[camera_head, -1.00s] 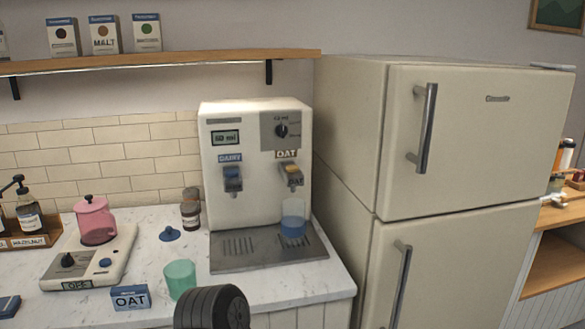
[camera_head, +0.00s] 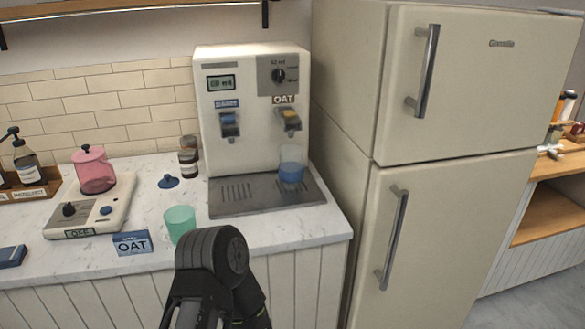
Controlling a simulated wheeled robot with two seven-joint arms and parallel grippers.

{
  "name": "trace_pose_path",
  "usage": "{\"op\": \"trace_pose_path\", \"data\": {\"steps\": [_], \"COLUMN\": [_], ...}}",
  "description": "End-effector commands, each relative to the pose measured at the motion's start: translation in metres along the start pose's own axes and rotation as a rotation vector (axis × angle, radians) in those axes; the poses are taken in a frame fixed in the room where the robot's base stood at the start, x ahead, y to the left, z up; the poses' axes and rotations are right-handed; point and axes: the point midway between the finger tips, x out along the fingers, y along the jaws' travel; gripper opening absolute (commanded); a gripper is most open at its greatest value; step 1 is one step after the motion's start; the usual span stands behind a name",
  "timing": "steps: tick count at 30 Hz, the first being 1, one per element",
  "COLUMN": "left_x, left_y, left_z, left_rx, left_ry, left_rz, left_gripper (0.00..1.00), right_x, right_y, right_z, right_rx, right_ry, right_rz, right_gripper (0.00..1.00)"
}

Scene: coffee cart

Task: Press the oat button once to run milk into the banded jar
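The white milk machine (camera_head: 252,135) stands on the counter with a small display and a dial. A clear jar (camera_head: 291,165) stands upright on the drip tray (camera_head: 268,196), below the oat tap. The jar's lower part is blue; I cannot tell whether this is a band or its contents. One of my black arms shows at the bottom middle, in front of the counter and apart from the machine. Neither gripper's fingertips can be made out.
A pink jar (camera_head: 94,169) sits on a small appliance (camera_head: 90,208). A fridge (camera_head: 440,190) closes off the right side.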

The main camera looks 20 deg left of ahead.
Motion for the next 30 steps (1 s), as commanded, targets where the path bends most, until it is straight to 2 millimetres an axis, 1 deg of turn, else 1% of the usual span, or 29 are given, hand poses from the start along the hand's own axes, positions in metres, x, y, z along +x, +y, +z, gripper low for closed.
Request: {"op": "trace_pose_path", "data": {"steps": [2,5,22,23,30], "left_x": [0.0,0.0,0.0,0.0,0.0], "left_y": [0.0,0.0,0.0,0.0,0.0], "left_z": [0.0,0.0,0.0,0.0,0.0], "left_rx": [0.0,0.0,0.0,0.0,0.0], "left_ry": [0.0,0.0,0.0,0.0,0.0], "left_rz": [0.0,0.0,0.0,0.0,0.0], "left_gripper": [0.55,0.48,0.01,0.0,0.0], "right_x": [0.0,0.0,0.0,0.0,0.0], "right_y": [0.0,0.0,0.0,0.0,0.0], "right_z": [0.0,0.0,0.0,0.0,0.0], "right_rx": [0.0,0.0,0.0,0.0,0.0], "right_ry": [0.0,0.0,0.0,0.0,0.0], "right_rz": [0.0,0.0,0.0,0.0,0.0], "right_gripper": [0.36,0.36,0.36,0.36,0.36]}}
